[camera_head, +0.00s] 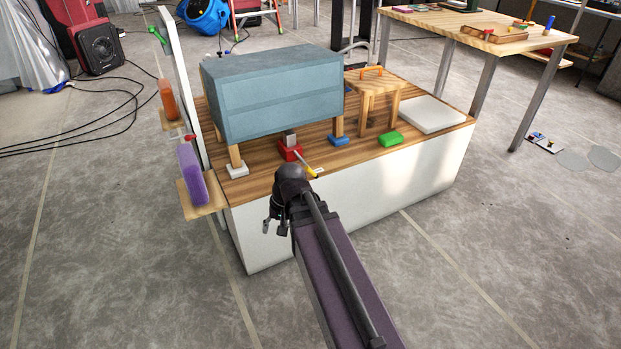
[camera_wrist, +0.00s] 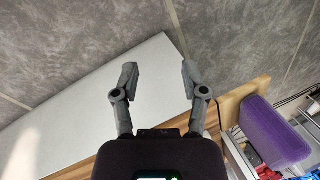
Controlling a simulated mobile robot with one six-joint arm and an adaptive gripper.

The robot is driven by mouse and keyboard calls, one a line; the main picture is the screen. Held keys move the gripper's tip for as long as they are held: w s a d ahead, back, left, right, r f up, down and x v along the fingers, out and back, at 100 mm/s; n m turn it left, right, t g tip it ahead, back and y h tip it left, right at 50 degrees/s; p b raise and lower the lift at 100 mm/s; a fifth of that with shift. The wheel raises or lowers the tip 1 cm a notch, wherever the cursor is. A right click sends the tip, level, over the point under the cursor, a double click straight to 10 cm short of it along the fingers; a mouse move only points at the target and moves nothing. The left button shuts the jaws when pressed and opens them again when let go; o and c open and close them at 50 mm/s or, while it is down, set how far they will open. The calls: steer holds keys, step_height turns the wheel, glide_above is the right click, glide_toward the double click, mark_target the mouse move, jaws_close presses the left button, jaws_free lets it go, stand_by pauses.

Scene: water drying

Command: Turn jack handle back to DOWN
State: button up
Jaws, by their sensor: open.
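The red jack (camera_head: 287,153) stands on the wooden bench top, at the front edge of the blue-grey box (camera_head: 270,90). A grey block sits on top of the jack; I cannot tell whether it touches the box. The jack handle (camera_head: 308,166) is a thin bar with a yellow end, slanting towards the bench's front edge. My gripper (camera_head: 270,222) is in front of the bench's white side, below and left of the handle and apart from it. In the wrist view my gripper (camera_wrist: 158,77) is open with nothing between its fingers. The jack is not in the wrist view.
A green block (camera_head: 390,139), small stool (camera_head: 373,95) and white slab (camera_head: 432,114) stand right of the jack. The floor in front is clear.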

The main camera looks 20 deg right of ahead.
steer(key=w+d+f+m+t+y+b, duration=0.2)
steer(key=w+d+f+m+y+b, duration=0.2)
steer(key=w+d+m+b, duration=0.15)
steer(key=m+t+y+b, duration=0.5)
steer(key=m+t+b, duration=0.6)
steer(key=m+b, duration=0.2)
glide_toward(312, 172)
steer(key=v, duration=0.3)
steer(key=shift+r, duration=0.25)
steer(key=shift+w+a, duration=0.1)
steer(key=shift+w, duration=0.05)
steer(key=shift+x, duration=6.75)
steer(key=shift+f, duration=0.2)
jaws_close()
